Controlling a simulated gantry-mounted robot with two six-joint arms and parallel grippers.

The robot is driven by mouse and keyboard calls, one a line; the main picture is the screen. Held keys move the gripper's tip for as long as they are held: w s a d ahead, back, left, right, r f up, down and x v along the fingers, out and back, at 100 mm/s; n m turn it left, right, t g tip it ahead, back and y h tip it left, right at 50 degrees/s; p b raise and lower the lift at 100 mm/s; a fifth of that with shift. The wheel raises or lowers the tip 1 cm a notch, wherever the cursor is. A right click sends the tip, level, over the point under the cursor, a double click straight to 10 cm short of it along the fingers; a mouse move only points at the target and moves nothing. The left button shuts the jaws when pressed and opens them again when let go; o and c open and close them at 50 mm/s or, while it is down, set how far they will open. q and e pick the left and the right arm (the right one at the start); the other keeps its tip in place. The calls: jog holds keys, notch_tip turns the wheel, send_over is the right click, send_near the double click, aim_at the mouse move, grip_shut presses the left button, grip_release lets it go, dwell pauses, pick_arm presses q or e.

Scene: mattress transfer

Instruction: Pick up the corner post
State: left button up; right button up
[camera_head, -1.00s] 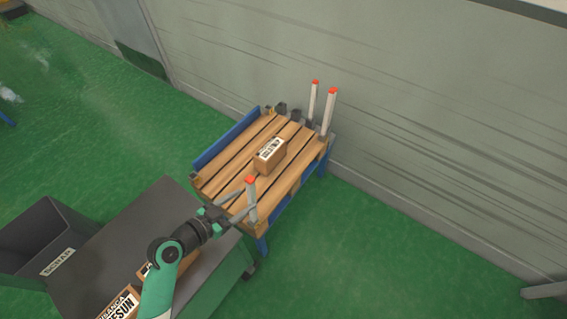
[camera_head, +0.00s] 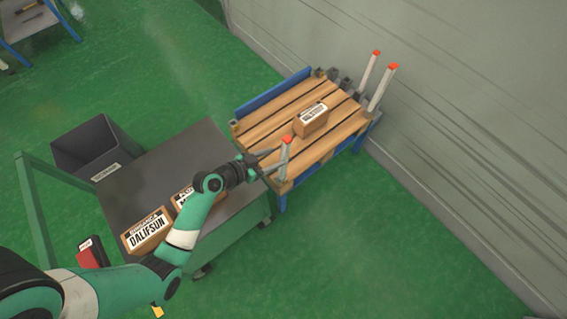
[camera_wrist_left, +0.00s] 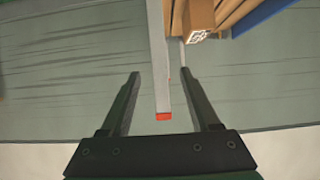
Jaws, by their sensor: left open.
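The near corner post (camera_head: 284,158) is a pale upright post with a red tip at the near corner of the wooden pallet (camera_head: 262,128). Two more posts, a left one (camera_head: 370,70) and a right one (camera_head: 382,87), stand at the far corner. My left gripper (camera_head: 279,161) is open with its fingers around the near post. In the left wrist view the post (camera_wrist_left: 158,65) lies between the two open fingers (camera_wrist_left: 160,73), with gaps on both sides and its red tip toward the palm. My right gripper is not in view.
A cardboard box (camera_head: 311,122) sits on the pallet, which rests on a blue-legged stand. A grey wall (camera_head: 440,120) runs behind the pallet. Green floor is clear at the lower right.

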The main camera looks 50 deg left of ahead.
aim_at(283, 153)
pick_arm(q)
jog(key=b+x, duration=0.2)
jog(key=x, duration=0.3)
jog(key=shift+w+r, duration=0.1)
jog(key=shift+w, duration=0.05)
grip_shut()
dwell(1.2)
